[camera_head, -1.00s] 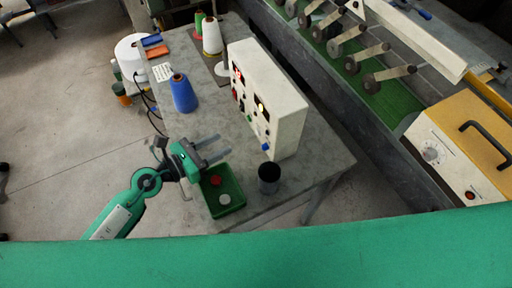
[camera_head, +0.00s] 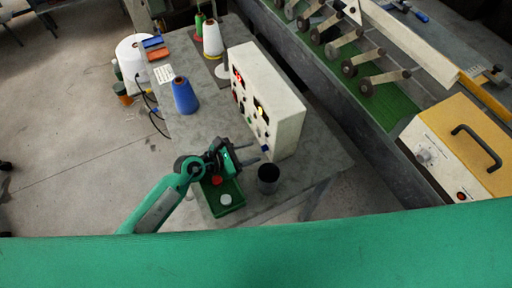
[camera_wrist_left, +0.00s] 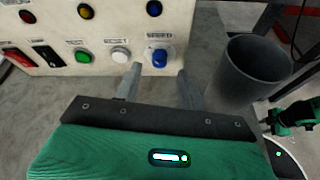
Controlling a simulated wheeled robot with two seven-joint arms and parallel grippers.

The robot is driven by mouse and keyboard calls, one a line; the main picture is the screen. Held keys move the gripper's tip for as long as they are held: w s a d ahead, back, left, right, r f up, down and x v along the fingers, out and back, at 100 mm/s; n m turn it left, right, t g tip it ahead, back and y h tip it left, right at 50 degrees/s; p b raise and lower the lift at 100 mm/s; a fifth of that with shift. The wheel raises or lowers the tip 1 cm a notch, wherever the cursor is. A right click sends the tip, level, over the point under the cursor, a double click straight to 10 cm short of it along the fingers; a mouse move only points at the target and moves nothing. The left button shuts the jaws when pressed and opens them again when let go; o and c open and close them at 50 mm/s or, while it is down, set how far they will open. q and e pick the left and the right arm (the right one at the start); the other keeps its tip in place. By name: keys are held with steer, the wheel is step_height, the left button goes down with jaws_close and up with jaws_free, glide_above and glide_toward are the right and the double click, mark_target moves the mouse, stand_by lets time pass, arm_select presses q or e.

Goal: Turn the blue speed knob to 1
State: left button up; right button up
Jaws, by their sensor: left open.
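The blue speed knob (camera_wrist_left: 160,58) sits under the SPEED label at the lower right of the white control panel (camera_wrist_left: 105,55). In the head view the panel is the white box (camera_head: 285,125), with the knob (camera_head: 265,148) low on its front. My left gripper (camera_head: 257,153) is open and empty in front of the knob. In the left wrist view its two fingers (camera_wrist_left: 159,74) point at the panel, one on each side of the knob's line, with tips just short of it. The dial marks are too small to read. My right gripper does not show clearly.
A dark grey cup (camera_wrist_left: 252,72) stands close to the right finger. A green tray (camera_head: 238,208) with a red and a white piece lies below the gripper. A white reset button (camera_wrist_left: 120,54) and a green button (camera_wrist_left: 83,56) are left of the knob. A blue cone (camera_head: 184,96) stands farther back.

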mark_target(262, 149)
arm_select(q)
steer(key=shift+x, duration=1.5)
jaws_close()
steer(key=shift+w+a+n+g, duration=0.1)
steer(key=shift+w+n+g, duration=0.1)
steer(key=shift+n+g, duration=0.65)
steer(key=n, duration=0.1)
steer(key=n+g+h+b, duration=0.1)
steer(key=shift+w+f+n, duration=0.15)
steer(key=shift+f+n, duration=0.05)
steer(key=shift+n, duration=0.15)
steer(key=n+g+h+b, duration=0.1)
steer(key=n, duration=0.1)
steer(key=n+g+h+b, duration=0.1)
steer(key=n+b, duration=0.1)
steer(key=shift+w+a+f+b, duration=0.1)
steer(key=shift+w+f+b, duration=0.1)
steer(key=shift+b, duration=0.1)
steer(key=n+g+h+b, duration=0.1)
steer(key=n+b, duration=0.1)
steer(key=n, duration=0.1)
steer(key=shift+n+h, duration=0.3)
